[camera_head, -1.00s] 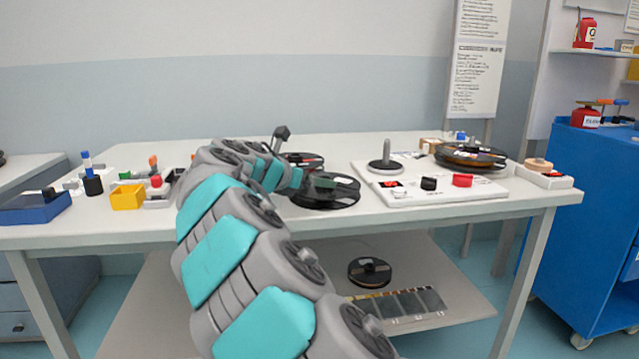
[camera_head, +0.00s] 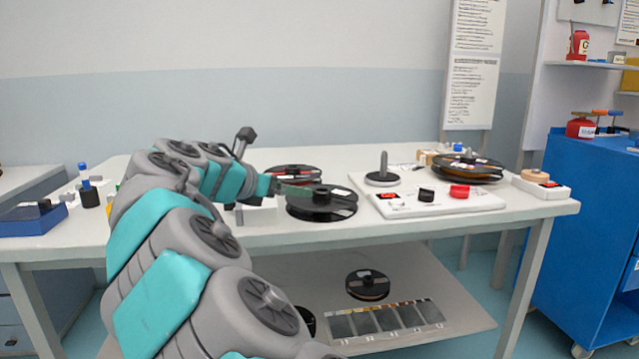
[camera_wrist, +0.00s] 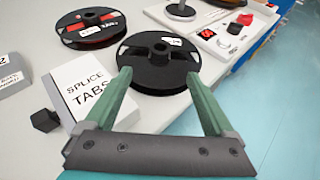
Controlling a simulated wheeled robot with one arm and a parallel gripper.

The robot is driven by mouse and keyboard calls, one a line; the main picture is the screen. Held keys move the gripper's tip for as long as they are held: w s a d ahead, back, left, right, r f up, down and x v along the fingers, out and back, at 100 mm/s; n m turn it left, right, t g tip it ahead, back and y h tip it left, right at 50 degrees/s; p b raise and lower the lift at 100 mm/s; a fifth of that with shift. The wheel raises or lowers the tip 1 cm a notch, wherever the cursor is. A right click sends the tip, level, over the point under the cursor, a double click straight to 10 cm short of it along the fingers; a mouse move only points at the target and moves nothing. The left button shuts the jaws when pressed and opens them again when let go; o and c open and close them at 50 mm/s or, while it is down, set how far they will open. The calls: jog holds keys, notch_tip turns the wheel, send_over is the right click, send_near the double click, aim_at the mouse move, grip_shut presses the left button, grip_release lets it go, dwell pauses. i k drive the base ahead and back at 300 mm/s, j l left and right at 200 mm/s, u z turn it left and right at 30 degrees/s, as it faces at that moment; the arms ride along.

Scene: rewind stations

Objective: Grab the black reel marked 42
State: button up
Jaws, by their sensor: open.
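A black reel (camera_head: 322,210) lies flat near the front edge of the white table. It also shows in the wrist view (camera_wrist: 152,76), with a raised hub and a small white label whose marking I cannot read. My gripper (camera_wrist: 157,76) is open and empty, its two green fingers spread over the near part of this reel, short of the hub. In the head view my gripper (camera_head: 292,189) is at the reel's left side. Whether the fingers touch the reel is unclear.
A black reel with red windings (camera_wrist: 93,29) lies behind and left. A white splice tabs box (camera_wrist: 88,88) stands close on the left. A white rewind station (camera_head: 440,204) with a spindle is to the right. Another black reel (camera_head: 367,285) lies on the lower shelf.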

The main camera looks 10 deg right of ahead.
aim_at(478, 169)
jog(key=i+l+u, duration=0.1)
jog(key=l+u, duration=0.15)
jog(key=l, duration=0.95)
jog(key=l+u, duration=0.3)
jog(key=l, duration=0.9)
